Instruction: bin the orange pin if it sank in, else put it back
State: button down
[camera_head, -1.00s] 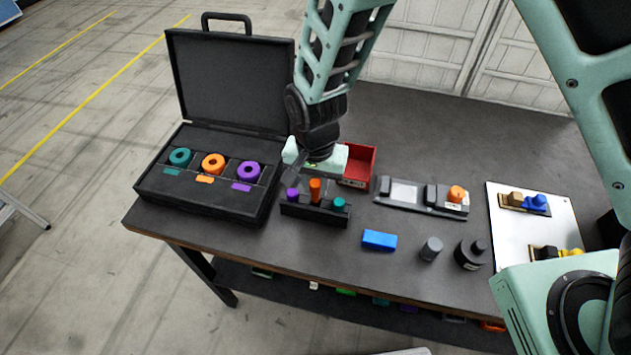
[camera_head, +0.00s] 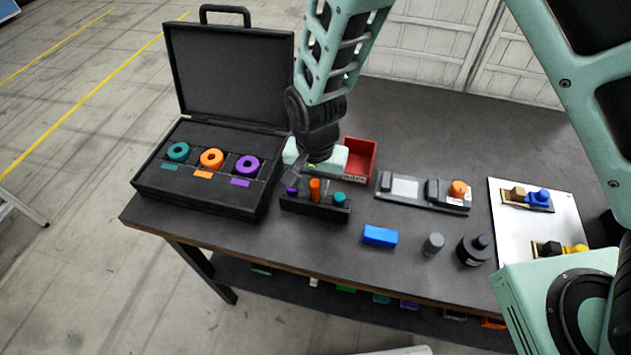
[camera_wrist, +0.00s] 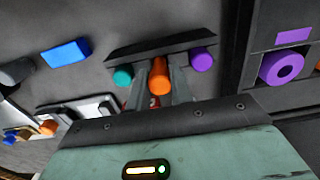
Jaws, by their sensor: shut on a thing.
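My gripper (camera_wrist: 160,84) is shut on the orange pin (camera_wrist: 159,75), one finger on each side. The pin is upright at the middle place of a small black rack (camera_head: 315,208), between a purple pin (camera_head: 292,190) and a teal pin (camera_head: 339,199). In the head view the orange pin (camera_head: 315,189) shows its top above its two neighbours. Its lower end is hidden by the rack, so I cannot tell how deep it sits. A red open bin (camera_head: 361,157) stands just behind the rack, partly hidden by my gripper.
An open black case (camera_head: 200,205) with teal, orange and purple rings is at left. A blue block (camera_head: 380,236), a grey cylinder (camera_head: 433,244) and a dark round piece (camera_head: 474,250) lie front right. A grey fixture (camera_head: 420,192) and white board (camera_head: 540,222) are further right.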

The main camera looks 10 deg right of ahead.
jog(key=c, duration=0.7)
grip_release()
jog(key=shift+c, duration=0.2)
notch_tip(320, 180, up, 9)
jog(key=p, duration=0.7)
